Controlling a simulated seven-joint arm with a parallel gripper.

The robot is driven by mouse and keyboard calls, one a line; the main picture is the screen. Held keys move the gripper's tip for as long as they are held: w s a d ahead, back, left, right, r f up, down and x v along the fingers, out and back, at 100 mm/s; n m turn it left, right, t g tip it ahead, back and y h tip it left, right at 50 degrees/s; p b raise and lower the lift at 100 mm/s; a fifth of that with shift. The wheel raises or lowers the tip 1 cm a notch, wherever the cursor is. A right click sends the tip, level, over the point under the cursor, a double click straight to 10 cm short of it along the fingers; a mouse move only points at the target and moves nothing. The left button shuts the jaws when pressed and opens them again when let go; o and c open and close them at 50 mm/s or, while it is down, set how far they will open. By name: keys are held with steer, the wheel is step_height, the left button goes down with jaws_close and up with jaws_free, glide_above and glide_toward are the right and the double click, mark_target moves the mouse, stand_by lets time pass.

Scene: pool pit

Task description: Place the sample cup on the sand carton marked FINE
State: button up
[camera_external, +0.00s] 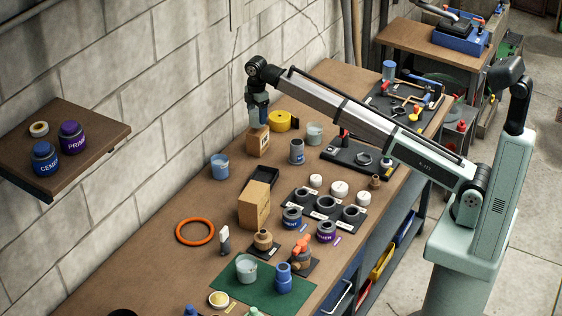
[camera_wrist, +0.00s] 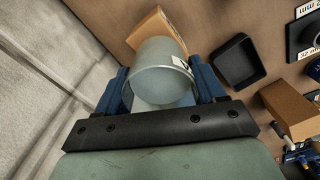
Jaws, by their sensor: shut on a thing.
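My gripper (camera_wrist: 162,95) is shut on the sample cup (camera_wrist: 158,62), a translucent grey cup with a white label, held between blue fingers in the wrist view. In the external view my gripper (camera_external: 258,112) is by the wall, just above a small brown carton (camera_external: 257,143); the cup is mostly hidden there. That carton also shows beyond the cup in the wrist view (camera_wrist: 153,28). I cannot tell whether the cup touches it. A larger carton (camera_external: 254,207) stands nearer the front. The marking FINE is not readable on either carton.
A black tray (camera_external: 263,177) lies between the cartons. A blue-grey cup (camera_external: 220,166), a yellow tape roll (camera_external: 283,121), a grey can (camera_external: 297,151) and a clear cup (camera_external: 314,133) stand around the small carton. The block wall (camera_external: 150,150) is close behind.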

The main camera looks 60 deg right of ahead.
steer(key=shift+f, duration=1.1)
steer(key=shift+f, duration=0.15)
steer(key=o, duration=1.2)
steer(key=shift+c, duration=0.2)
step_height(320, 180, up, 12)
steer(key=shift+r, duration=0.2)
